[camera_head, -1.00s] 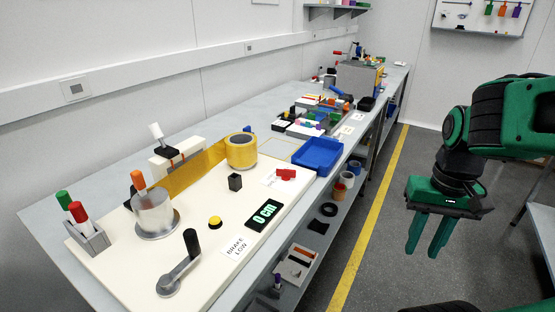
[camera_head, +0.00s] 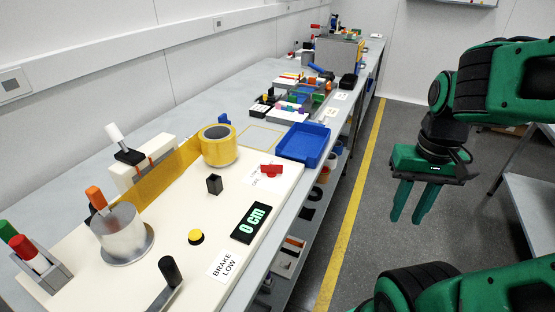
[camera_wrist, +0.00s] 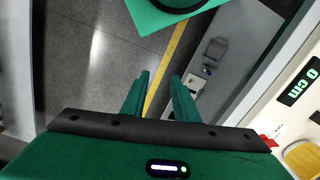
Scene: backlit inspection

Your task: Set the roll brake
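A white board (camera_head: 262,203) on the bench carries a roll of yellow film (camera_head: 218,146) and a grey metal drum (camera_head: 122,234), with the film stretched between them. A label reading "BRAKE LOW" (camera_head: 224,266) lies near the board's right edge. A small red knob (camera_head: 271,170) sits on a white printed label beside the yellow roll; I cannot read that label. A dark display (camera_head: 250,222) reads "0 cm". My gripper (camera_head: 411,219) hangs over the floor to the right of the bench, apart from the board. Its fingers are spread and empty, also in the wrist view (camera_wrist: 160,88).
A yellow button (camera_head: 196,237), a black block (camera_head: 214,185) and a black-handled crank (camera_head: 170,277) stand on the board. A blue tray (camera_head: 304,144) lies behind it. Shelves with items run under the bench. The aisle floor (camera_head: 358,215) is clear.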

